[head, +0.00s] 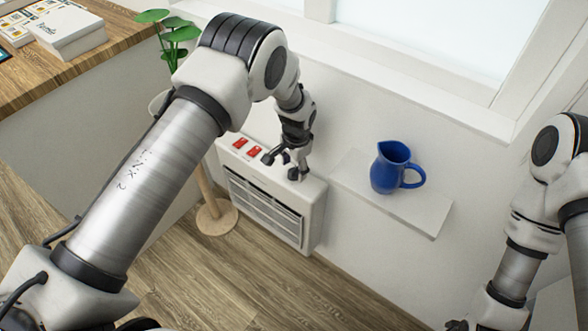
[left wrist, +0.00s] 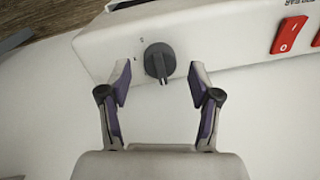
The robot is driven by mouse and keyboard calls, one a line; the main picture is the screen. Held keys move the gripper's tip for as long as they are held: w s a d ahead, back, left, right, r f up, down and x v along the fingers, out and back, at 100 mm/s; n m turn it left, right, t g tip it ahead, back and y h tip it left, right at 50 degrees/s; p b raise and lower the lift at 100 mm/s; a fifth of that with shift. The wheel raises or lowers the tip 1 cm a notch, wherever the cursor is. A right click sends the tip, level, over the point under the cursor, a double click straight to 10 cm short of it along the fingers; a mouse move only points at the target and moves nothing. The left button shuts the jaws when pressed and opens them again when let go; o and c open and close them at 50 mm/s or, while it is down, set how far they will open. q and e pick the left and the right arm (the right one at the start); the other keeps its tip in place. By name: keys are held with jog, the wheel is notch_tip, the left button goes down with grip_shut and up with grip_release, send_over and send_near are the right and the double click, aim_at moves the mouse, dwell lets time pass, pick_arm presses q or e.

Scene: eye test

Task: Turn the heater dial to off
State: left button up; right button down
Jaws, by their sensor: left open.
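The heater (head: 312,215) is a white box with a slatted front, low against the wall. Its dark grey dial (left wrist: 160,62) shows in the left wrist view on the heater's white top panel (left wrist: 225,50). The dial's raised ridge runs nearly up and down in that view. Small marks beside it are too small to read. My left gripper (head: 281,166) is over the heater's top. In the left wrist view, its open fingers (left wrist: 159,80) stand on either side of the dial, with gaps, and hold nothing. My right arm (head: 520,240) is at the right; its gripper is out of view.
Two red switches (head: 254,152) sit on the heater's top, left of my gripper; one is clear in the left wrist view (left wrist: 290,35). A blue jug (head: 388,172) stands on a white shelf (head: 425,215) to the right. A plant (head: 178,35) stands behind my left arm.

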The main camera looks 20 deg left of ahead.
aim_at(296, 174)
pick_arm(q)
notch_tip(296, 174, up, 10)
jog(key=shift+s+d+r, duration=0.2)
jog(key=shift+d, duration=0.1)
jog(key=shift+s+f, duration=0.1)
jog(key=s+a+f+n+g+p, duration=0.15)
jog(key=s+f, duration=0.25)
jog(key=s, duration=0.4)
jog(key=s+a+f+g+p, duration=0.2)
jog(key=s+a+f, duration=0.15)
jog(key=s, duration=0.45)
jog(key=s+a+f+n+g+p, duration=0.15)
jog(key=s+f, duration=0.25)
jog(key=s, duration=0.4)
jog(key=s+a+r+n+t+p, duration=0.1)
jog(key=s+n+t, duration=0.3)
jog(key=s, duration=0.7)
jog(key=shift+s+a+r+t+h+p, duration=0.15)
jog(key=shift+a+r+t+h+p, duration=0.2)
jog(key=shift+a+p, duration=0.1)
